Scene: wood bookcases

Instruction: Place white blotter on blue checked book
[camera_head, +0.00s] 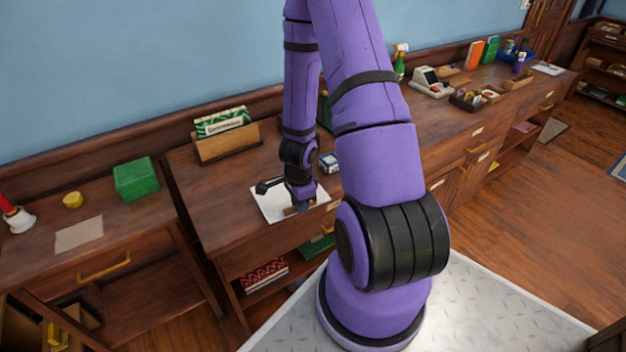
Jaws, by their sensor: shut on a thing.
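A flat white sheet, which looks like the white blotter (270,206), is at the front edge of the middle desk. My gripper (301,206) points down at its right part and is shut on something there. My wrist hides the grip and part of the sheet, and a small brown patch shows beside the fingertips. Whether the sheet is lifted or rests on the desk is hard to tell. A small blue and white item (329,163) lies behind and right of my gripper. I cannot make out whether it is the blue checked book.
A wooden holder (228,145) with a green and white item stands behind on the desk. A green box (136,180) and a beige sheet (79,234) are on the lower left table. Red patterned books (264,276) lie on the shelf below. My arm hides the desk's middle.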

